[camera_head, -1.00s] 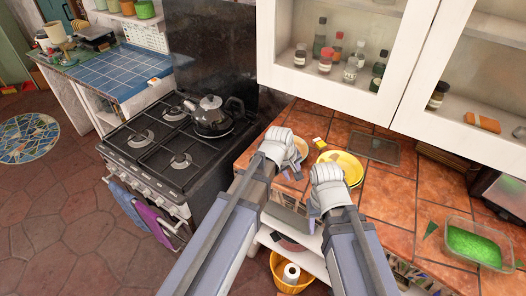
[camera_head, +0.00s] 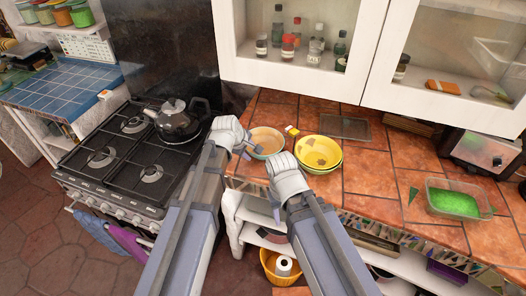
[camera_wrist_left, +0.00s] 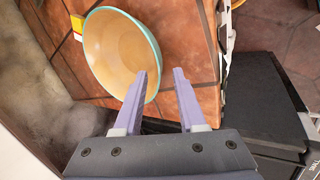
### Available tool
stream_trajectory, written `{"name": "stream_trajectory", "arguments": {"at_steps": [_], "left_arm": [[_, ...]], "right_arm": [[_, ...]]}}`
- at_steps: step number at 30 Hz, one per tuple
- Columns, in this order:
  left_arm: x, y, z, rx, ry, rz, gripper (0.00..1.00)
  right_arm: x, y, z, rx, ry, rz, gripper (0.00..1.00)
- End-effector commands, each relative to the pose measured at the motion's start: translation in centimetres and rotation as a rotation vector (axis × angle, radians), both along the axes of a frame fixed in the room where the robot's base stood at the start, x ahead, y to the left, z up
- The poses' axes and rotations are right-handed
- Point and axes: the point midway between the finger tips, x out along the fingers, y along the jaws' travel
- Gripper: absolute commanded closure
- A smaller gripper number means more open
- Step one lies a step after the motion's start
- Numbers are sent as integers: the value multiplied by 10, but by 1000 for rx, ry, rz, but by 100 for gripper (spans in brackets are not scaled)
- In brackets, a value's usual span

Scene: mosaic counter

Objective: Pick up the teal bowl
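The teal bowl (camera_head: 267,140) stands on the orange tiled counter, right of the stove, with a tan inside and a teal rim. In the left wrist view the teal bowl (camera_wrist_left: 115,50) fills the upper left. My left gripper (camera_head: 256,150) is at its near left side. In the left wrist view my left gripper (camera_wrist_left: 161,73) is open and empty; one finger overlaps the bowl's inside and the other is outside the rim. I cannot tell whether they touch it.
Yellow stacked bowls (camera_head: 318,152) stand close right of the teal bowl. A small yellow item (camera_head: 292,130) lies behind. A black kettle (camera_head: 175,121) sits on the stove (camera_head: 120,160). A green-filled container (camera_head: 455,199) is at right. White cabinets (camera_head: 300,70) hang above.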

Motion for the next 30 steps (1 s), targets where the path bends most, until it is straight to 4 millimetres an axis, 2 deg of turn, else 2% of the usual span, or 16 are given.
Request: {"name": "stream_trajectory", "arguments": {"at_steps": [7,17,26,30], "left_arm": [[3,-3,-8,1,0,-2,60],[21,-17,-44,0,0,-1,60],[22,-18,-43,0,0,-1,60],[22,-18,-43,0,0,-1,76]], "right_arm": [[0,0,-8,0,0,0,50],[0,0,-44,0,0,0,50],[0,0,-43,0,0,0,50],[0,0,-43,0,0,0,50]]}}
